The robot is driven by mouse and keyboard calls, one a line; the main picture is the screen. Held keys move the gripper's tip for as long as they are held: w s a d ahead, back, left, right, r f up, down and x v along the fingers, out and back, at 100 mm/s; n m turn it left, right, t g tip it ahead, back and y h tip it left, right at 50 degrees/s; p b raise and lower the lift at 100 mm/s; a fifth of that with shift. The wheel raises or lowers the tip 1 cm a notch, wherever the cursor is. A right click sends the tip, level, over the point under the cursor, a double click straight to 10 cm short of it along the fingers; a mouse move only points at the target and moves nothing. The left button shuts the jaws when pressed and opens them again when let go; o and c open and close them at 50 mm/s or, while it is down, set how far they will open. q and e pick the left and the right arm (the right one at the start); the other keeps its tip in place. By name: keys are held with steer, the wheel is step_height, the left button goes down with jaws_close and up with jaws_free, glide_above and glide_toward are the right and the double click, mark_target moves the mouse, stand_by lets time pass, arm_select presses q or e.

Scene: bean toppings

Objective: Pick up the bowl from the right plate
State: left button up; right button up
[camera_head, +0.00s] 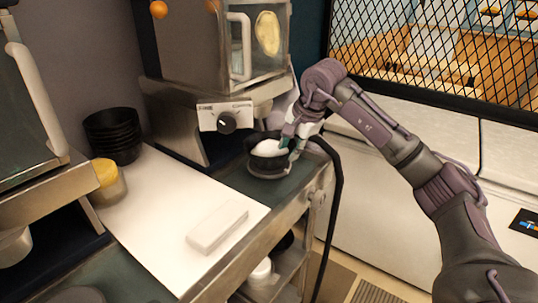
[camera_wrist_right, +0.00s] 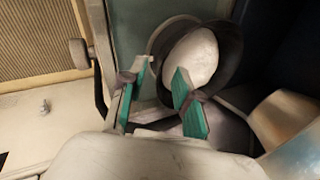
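A black bowl (camera_head: 266,163) with a smooth white content stands at the right end of the counter, below the glass-fronted machine. It appears to sit on a dark plate (camera_head: 262,174), mostly hidden under it. My right gripper (camera_head: 288,143) is at the bowl's right rim, pointing down. In the right wrist view the bowl (camera_wrist_right: 229,66) lies just beyond the fingertips, and its near rim is between or close to them. The teal fingers of the right gripper (camera_wrist_right: 160,72) are apart. Whether they touch the bowl I cannot tell. My left gripper is not in view.
A white board (camera_head: 160,205) with a pale block (camera_head: 217,226) covers the counter's middle. A stack of black bowls (camera_head: 113,133) and a yellow-topped container (camera_head: 106,180) stand at the left. The machine (camera_head: 225,115) overhangs behind the bowl. A black cable (camera_head: 337,205) hangs beside the counter edge.

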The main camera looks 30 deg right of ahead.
mark_target(284, 158)
steer(key=p+x, duration=0.1)
steer(key=x, duration=0.4)
steer(key=shift+w+d+f, duration=0.15)
steer(key=shift+w+f, duration=0.05)
steer(key=shift+w, duration=0.05)
steer(key=shift+w+f, duration=0.2)
steer(key=shift+f, duration=0.2)
jaws_close()
